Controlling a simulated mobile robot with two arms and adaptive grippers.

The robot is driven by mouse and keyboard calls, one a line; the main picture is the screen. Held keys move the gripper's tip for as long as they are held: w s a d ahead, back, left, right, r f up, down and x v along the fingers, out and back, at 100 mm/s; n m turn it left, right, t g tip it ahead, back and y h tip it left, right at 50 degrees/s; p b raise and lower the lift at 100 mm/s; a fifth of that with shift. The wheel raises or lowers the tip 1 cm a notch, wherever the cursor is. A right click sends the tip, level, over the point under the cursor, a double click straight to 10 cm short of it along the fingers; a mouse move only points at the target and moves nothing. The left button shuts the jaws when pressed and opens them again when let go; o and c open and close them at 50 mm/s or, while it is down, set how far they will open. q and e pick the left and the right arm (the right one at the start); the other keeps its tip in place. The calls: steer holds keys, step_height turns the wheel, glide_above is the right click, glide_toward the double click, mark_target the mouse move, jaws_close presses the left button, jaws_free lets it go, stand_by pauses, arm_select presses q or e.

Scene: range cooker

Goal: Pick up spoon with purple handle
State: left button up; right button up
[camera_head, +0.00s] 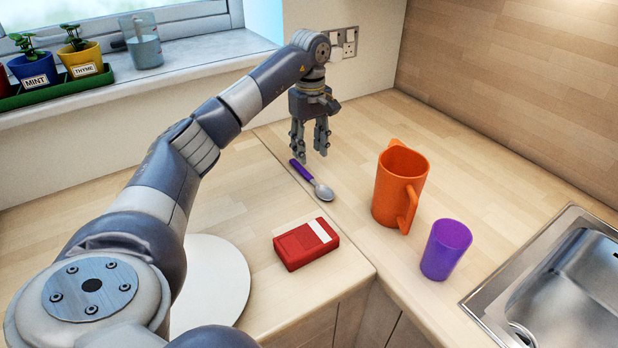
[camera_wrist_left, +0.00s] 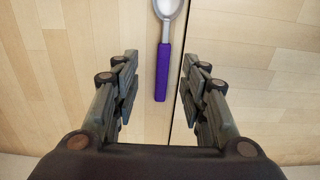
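The spoon (camera_head: 322,190) has a silver bowl and a purple handle, and lies flat on the wooden worktop along the seam. My left gripper (camera_head: 310,152) hangs above the handle end, pointing down. In the left wrist view the purple handle (camera_wrist_left: 162,75) lies between the two fingers of my left gripper (camera_wrist_left: 158,90), with gaps on both sides. The left gripper is open and holds nothing. The spoon's bowl is partly cut off at the top of the left wrist view. My right gripper is not in view.
An orange jug (camera_head: 401,185) and a purple cup (camera_head: 445,249) stand to the right of the spoon. A red box (camera_head: 306,244) lies in front, near the worktop edge. A steel sink (camera_head: 560,290) is at right. Potted herbs (camera_head: 80,55) line the windowsill.

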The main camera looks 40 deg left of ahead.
mark_target(309, 176)
arm_select(q)
step_height(309, 176, down, 2)
steer(key=shift+f, duration=0.1)
steer(key=f, duration=0.2)
steer(key=s+f+p, duration=0.1)
steer(key=shift+d+f, duration=0.2)
steer(key=shift+f, duration=0.2)
steer(key=shift+w+f, duration=0.15)
steer(key=shift+f, duration=0.3)
jaws_close()
